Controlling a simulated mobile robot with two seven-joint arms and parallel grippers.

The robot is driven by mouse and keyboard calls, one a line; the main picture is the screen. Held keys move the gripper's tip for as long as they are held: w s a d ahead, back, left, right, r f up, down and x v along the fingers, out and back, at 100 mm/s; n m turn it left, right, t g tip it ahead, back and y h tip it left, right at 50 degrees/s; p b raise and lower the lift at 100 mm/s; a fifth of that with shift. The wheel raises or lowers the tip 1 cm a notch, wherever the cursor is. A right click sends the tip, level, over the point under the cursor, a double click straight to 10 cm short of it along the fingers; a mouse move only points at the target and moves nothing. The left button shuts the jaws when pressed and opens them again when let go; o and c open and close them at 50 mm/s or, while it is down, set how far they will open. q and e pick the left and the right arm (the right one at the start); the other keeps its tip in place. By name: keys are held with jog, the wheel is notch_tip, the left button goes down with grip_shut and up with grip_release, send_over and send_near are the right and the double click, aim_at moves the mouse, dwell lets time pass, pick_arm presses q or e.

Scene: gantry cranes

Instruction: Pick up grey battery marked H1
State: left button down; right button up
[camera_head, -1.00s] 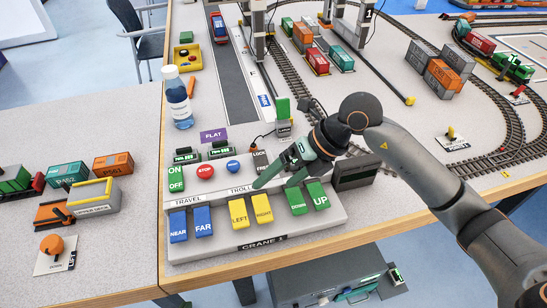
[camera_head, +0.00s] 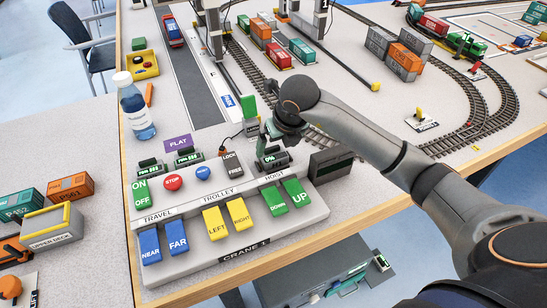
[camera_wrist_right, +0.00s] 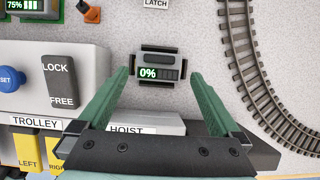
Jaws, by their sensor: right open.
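A small grey battery (camera_wrist_right: 158,60) with a green 0% display lies on the table behind the crane panel. It also shows in the head view (camera_head: 273,160), partly covered by my right gripper (camera_head: 281,138). I cannot read an H1 mark on it. In the right wrist view the right gripper (camera_wrist_right: 160,75) is open, with one green finger on each side of the battery in the picture. The battery appears ahead of the fingers, and I cannot tell whether they touch it. My left gripper is not in view.
The crane panel (camera_head: 160,222) with buttons and rockers is directly in front of the battery. A dark display box (camera_head: 330,163) stands to its right, a latch post (camera_head: 250,122) behind it. Two other batteries, one here (camera_head: 188,158), sit to the left. Rail track (camera_wrist_right: 250,75) curves at right.

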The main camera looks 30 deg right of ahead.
aim_at(274, 154)
jog(key=x, duration=0.4)
jog(key=shift+a+f, duration=0.1)
jog(key=shift+s, duration=0.1)
jog(key=shift+c, duration=0.4)
jog(key=c, duration=1.2)
